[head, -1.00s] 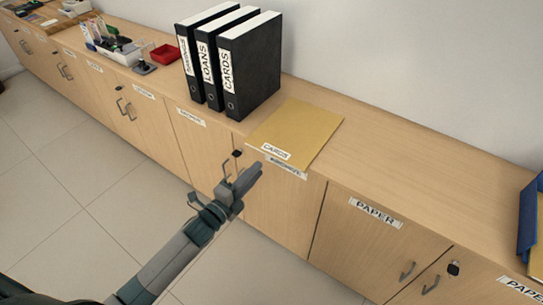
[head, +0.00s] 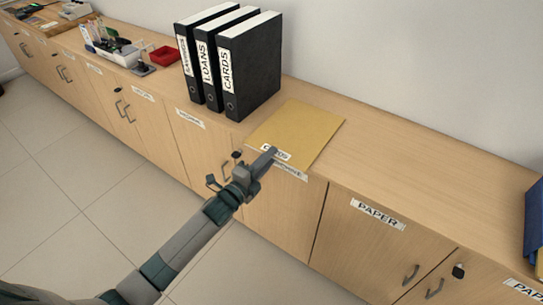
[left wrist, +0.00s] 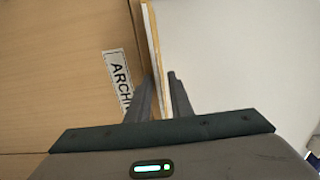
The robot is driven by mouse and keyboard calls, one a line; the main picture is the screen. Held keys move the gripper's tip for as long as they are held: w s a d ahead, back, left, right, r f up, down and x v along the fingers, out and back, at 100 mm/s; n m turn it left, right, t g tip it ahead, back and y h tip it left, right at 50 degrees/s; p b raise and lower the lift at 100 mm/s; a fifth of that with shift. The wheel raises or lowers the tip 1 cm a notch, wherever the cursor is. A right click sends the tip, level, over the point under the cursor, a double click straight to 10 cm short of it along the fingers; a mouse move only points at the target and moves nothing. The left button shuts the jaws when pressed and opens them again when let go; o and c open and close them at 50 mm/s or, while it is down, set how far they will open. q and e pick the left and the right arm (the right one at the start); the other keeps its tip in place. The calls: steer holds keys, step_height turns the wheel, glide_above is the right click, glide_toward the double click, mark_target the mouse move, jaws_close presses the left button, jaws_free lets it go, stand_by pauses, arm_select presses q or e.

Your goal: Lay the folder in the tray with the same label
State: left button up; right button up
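The tan folder (head: 298,132), labelled CARDS, lies flat on the counter with its front edge at the counter's front edge. My left gripper (head: 270,156) is at that front edge, and its fingers partly cover the label. In the left wrist view the fingers of my left gripper (left wrist: 162,90) stand apart, with the folder's thin edge (left wrist: 156,50) in line with the gap between them. I cannot tell whether either finger touches it. A blue holder (head: 533,225) is cut off at the right edge; no label on it shows. My right gripper is not in view.
Black binders (head: 250,70), one marked CARDS and one LOANS, stand left of the folder. A red tray (head: 165,54) and a white organiser (head: 112,48) are farther left. The counter (head: 420,150) is clear between the folder and the blue holder. Labelled cabinet doors (head: 350,245) are below.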

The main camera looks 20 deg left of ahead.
arm_select(q)
steer(key=shift+c, duration=0.7)
jaws_close()
step_height(320, 180, up, 3)
steer(key=shift+f+p, duration=0.2)
steer(key=shift+p, duration=0.95)
